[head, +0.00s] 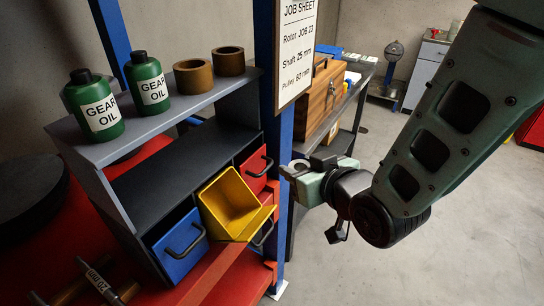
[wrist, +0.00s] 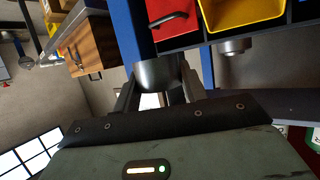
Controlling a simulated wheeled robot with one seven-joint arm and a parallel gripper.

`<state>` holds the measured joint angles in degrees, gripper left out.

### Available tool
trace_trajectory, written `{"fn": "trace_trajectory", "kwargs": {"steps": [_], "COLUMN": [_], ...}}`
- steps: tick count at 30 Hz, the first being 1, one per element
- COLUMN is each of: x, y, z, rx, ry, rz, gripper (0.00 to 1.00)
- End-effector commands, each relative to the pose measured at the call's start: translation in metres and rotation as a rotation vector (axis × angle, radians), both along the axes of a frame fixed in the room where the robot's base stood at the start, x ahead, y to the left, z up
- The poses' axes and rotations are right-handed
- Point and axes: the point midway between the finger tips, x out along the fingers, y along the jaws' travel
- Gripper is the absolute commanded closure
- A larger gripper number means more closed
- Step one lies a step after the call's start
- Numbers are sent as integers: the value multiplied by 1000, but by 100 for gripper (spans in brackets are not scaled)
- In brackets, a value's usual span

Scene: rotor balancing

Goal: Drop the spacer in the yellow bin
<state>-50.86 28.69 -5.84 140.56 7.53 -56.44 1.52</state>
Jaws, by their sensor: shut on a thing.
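The yellow bin (head: 224,207) is tipped forward with its mouth open, between the red bin (head: 257,165) and the blue bin (head: 179,246) in the rack. It also shows at the top right of the wrist view (wrist: 245,14). My gripper (head: 291,171) is to the right of the yellow bin, beside the blue post and outside the bin. In the wrist view, my gripper (wrist: 160,88) is shut on a grey metal cylinder, the spacer (wrist: 157,72). The spacer cannot be made out clearly in the head view.
The blue post (head: 276,130) with the job sheet (head: 298,45) stands close to my gripper. Two gear oil bottles (head: 95,105) and two bronze rings (head: 193,77) stand on the shelf. A wooden chest (head: 320,97) is behind. Floor at right is clear.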

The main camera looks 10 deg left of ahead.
Motion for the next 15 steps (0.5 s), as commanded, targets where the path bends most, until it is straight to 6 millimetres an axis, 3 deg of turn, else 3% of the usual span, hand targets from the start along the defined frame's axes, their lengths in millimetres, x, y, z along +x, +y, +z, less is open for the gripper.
{"fn": "trace_trajectory", "kwargs": {"steps": [1,6,10,15], "x": [-15,-49,-60,-58], "y": [15,40,48,55], "z": [17,41,47,43], "rx": [6,1,0,0], "ry": [-5,-2,-2,0], "rz": [40,126,152,156], "gripper": [89,89,89,89]}}
